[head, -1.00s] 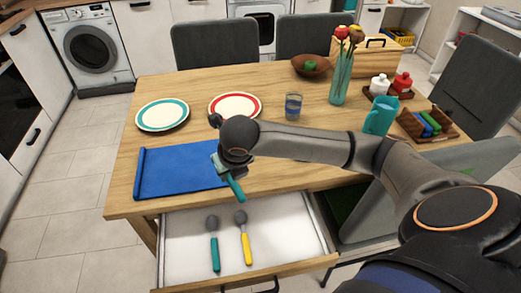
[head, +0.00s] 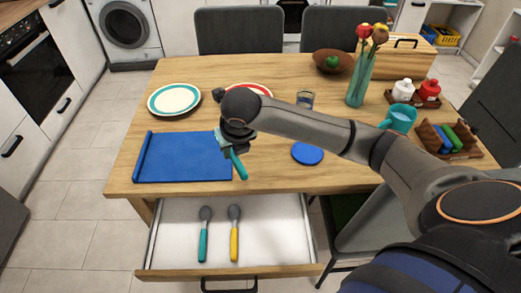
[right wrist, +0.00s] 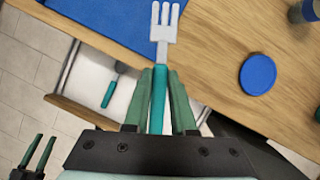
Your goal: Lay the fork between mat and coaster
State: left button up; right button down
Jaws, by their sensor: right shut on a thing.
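My right gripper (head: 232,150) is shut on the fork (right wrist: 159,85), which has a teal handle and pale tines. It holds the fork above the table's front part, just right of the mat; the handle (head: 239,166) shows in the head view. The blue mat (head: 185,157) lies at the table's front left, with a rolled left edge. The round blue coaster (head: 307,153) lies to the right, apart from the fork; it also shows in the right wrist view (right wrist: 258,74). My left gripper (right wrist: 36,155) appears only at that view's lower left, fingers apart and empty.
An open drawer (head: 275,235) below the table edge holds a teal-handled spoon (head: 203,235) and a yellow-handled one (head: 234,235). Plates (head: 174,100), a glass (head: 305,99), a flower vase (head: 360,82) and a teal mug (head: 400,118) stand farther back. Bare wood lies between mat and coaster.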

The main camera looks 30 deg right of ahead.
jog(key=w+d+f, duration=0.4)
jog(key=w+d, duration=0.1)
jog(key=d, duration=0.3)
jog(key=b, duration=0.1)
send_over(257, 153)
jog(key=s+a, duration=0.1)
jog(key=s, duration=0.1)
notch_tip(257, 153, down, 5)
jog(key=shift+w+r, duration=0.15)
jog(key=shift+r, duration=0.05)
jog(key=shift+w+d+f, duration=0.25)
jog(key=shift+d+f, duration=0.25)
jog(key=shift+f, duration=0.2)
jog(key=shift+f+b, duration=0.3)
jog(key=shift+f, duration=1.15)
jog(key=shift+f, duration=0.2)
jog(key=c, duration=0.7)
grip_release()
jog(key=shift+c, duration=0.2)
